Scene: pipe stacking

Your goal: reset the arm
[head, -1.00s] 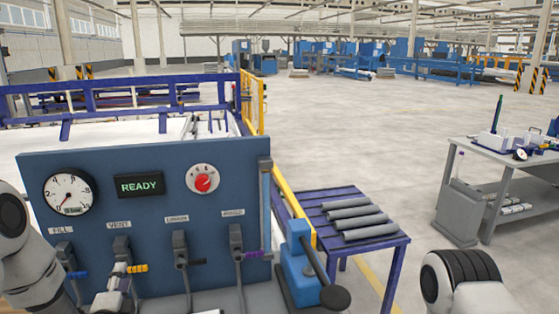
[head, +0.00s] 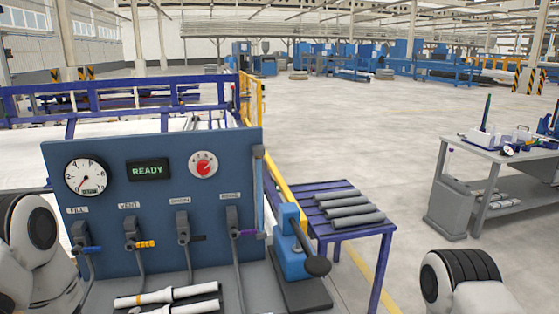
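My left arm shows at the left edge of the head view, in front of the blue control panel (head: 110,230), but its gripper is out of the picture. My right arm shows at the bottom right, and its gripper is also out of the picture. The panel carries a round gauge (head: 86,178), a green READY display (head: 148,169), a red knob (head: 204,164) and a row of levers with blue, yellow, black and purple handles. Two white rod-like pieces (head: 150,297) lie on the grey bench below the panel.
A blue hand-lever device (head: 289,250) stands at the panel's right. Behind it, several grey pipes (head: 352,209) lie side by side on a purple table (head: 325,189). A grey workbench (head: 495,153) with tools stands at the right. The floor between is clear.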

